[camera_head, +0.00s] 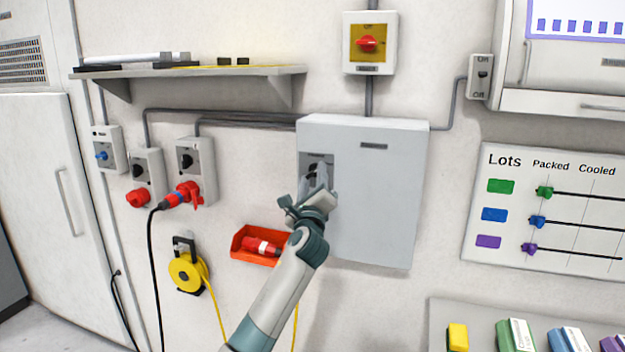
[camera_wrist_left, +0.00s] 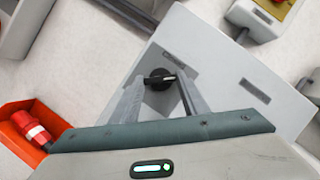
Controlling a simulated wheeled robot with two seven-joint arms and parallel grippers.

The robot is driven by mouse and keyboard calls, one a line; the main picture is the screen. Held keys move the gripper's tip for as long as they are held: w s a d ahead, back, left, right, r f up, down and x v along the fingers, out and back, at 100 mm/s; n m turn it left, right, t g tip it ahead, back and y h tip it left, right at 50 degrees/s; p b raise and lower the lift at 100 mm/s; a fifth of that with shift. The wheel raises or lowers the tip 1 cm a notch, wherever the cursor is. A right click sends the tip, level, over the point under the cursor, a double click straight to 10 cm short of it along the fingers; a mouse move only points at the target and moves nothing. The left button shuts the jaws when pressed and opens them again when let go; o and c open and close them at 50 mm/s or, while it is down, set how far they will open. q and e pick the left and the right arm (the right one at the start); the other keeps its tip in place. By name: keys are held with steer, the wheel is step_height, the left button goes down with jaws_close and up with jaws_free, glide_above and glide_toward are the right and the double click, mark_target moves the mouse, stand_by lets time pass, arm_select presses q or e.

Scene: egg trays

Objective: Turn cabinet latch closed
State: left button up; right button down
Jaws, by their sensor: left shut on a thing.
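The grey cabinet (camera_head: 385,190) hangs on the wall with its door flat against the body. Its latch (camera_wrist_left: 160,79) is a round black knob with a lighter bar, set in a recessed plate at the cabinet's left side. My left gripper (camera_head: 319,172) reaches up from below to this plate. In the left wrist view, my left gripper (camera_wrist_left: 157,90) has one finger on each side of the latch and is shut on it. In the head view the fingers and wrist hide most of the latch. My right gripper is not in view.
A shelf (camera_head: 190,72) juts out at upper left. Switch boxes with a red plug (camera_head: 185,195) are left of the cabinet. A lots board (camera_head: 550,215) is at right.

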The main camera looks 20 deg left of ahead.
arm_select(q)
steer(key=n, duration=0.2)
steer(key=n+g+p, duration=0.1)
steer(key=n+y, duration=0.1)
steer(key=n, duration=0.1)
steer(key=shift+d+r+n+g, duration=0.15)
steer(key=shift+r+n+g, duration=0.15)
steer(key=shift+g, duration=0.1)
steer(key=n+g+p, duration=0.2)
steer(key=n, duration=0.3)
steer(key=o, duration=1.1)
steer(key=shift+c, duration=0.2)
steer(key=shift+s, duration=0.15)
